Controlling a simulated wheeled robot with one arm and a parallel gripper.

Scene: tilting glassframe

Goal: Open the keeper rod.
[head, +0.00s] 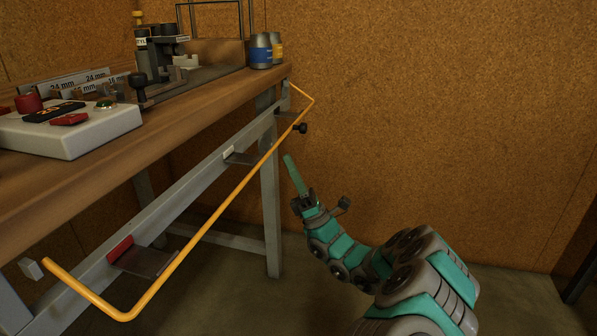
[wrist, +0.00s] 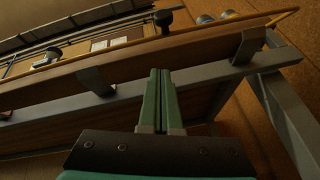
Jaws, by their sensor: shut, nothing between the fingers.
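The keeper rod (head: 215,216) is a long yellow-orange bar with bent ends, running along the front of the workbench below its top. A black knob (head: 300,128) sits on the rod towards its far end. My gripper (head: 288,158) is shut and empty, pointing up, just below the knob in the head view and apart from it. In the wrist view the shut green fingers (wrist: 160,73) point towards the bench front. The rod (wrist: 284,15) crosses the top right there, and a black knob (wrist: 163,18) shows beyond the fingertips.
The wooden workbench (head: 200,98) carries a white control box (head: 70,130), a dark fixture and two cans (head: 262,52). A grey rail (head: 190,190) with brackets and a red block (head: 120,248) runs under the top. A bench leg (head: 270,215) stands behind. Floor to the right is clear.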

